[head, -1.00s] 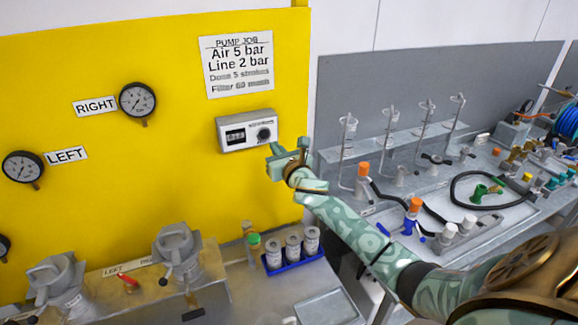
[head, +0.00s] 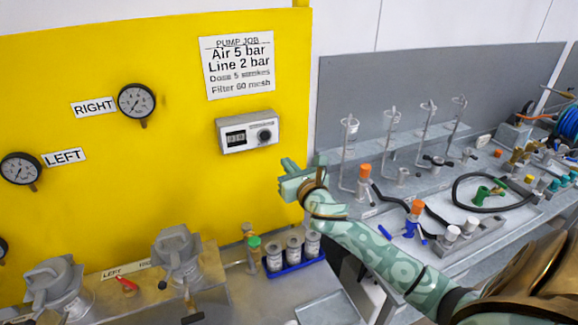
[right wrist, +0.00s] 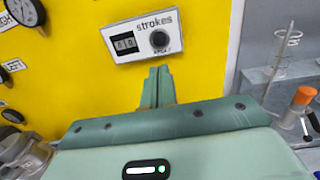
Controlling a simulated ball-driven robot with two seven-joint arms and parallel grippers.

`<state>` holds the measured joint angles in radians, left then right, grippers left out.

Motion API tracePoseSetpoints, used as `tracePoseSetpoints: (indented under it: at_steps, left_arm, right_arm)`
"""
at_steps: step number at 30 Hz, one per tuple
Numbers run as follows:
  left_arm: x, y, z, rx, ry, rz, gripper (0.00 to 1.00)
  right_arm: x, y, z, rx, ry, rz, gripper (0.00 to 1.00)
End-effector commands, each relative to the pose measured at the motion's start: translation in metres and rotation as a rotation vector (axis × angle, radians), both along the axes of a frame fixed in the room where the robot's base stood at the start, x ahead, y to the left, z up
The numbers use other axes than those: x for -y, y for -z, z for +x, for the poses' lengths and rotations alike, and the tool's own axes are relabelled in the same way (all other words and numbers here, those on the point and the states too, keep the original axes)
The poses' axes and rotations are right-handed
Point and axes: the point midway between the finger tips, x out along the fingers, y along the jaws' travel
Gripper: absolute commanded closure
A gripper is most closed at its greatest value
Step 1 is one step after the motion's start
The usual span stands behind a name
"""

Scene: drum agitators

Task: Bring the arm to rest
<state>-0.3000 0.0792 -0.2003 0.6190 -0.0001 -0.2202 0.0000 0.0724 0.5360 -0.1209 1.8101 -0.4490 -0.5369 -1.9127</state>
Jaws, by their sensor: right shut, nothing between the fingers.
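My right gripper (head: 290,178) is shut and empty in the head view, in front of the yellow panel's right edge, below and right of the strokes counter box. In the right wrist view its fingers (right wrist: 158,84) are together and point at the yellow panel, just below the box. The strokes counter box (head: 248,131) is pale, with a dark digit window and a dark knob; it also shows in the right wrist view (right wrist: 141,38). The gripper is apart from its knob. My left gripper is not in view.
Below stand grey lidded pots (head: 178,254) and a blue rack (head: 296,262) of canisters. A bench with bottles, a black hose (head: 458,190) and stands lies right.

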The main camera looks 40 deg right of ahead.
Motion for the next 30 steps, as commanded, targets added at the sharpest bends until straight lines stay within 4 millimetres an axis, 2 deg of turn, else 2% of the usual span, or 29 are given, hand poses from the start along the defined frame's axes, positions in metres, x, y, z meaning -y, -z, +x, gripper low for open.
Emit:
tracePoseSetpoints:
  at_steps: [10,14,17,21,24,30]
  left_arm:
    - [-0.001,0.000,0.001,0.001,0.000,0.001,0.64]
    - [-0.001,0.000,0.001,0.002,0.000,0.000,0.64]
    - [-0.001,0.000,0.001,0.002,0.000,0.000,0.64]
    - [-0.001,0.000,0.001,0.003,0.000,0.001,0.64]
    - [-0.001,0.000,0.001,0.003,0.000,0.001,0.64]
    - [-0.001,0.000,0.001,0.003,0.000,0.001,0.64]
  right_arm:
    - [0.000,0.001,0.000,-0.001,0.001,0.006,1.00]
    - [-0.011,0.017,-0.016,-0.018,0.027,0.165,1.00]
    - [-0.028,0.046,-0.049,-0.046,0.107,0.483,1.00]
    - [-0.053,0.086,-0.117,-0.060,0.324,1.032,1.00]
    - [-0.064,0.103,-0.159,-0.039,0.487,1.320,1.00]
    - [-0.078,0.119,-0.227,0.050,0.790,1.711,1.00]
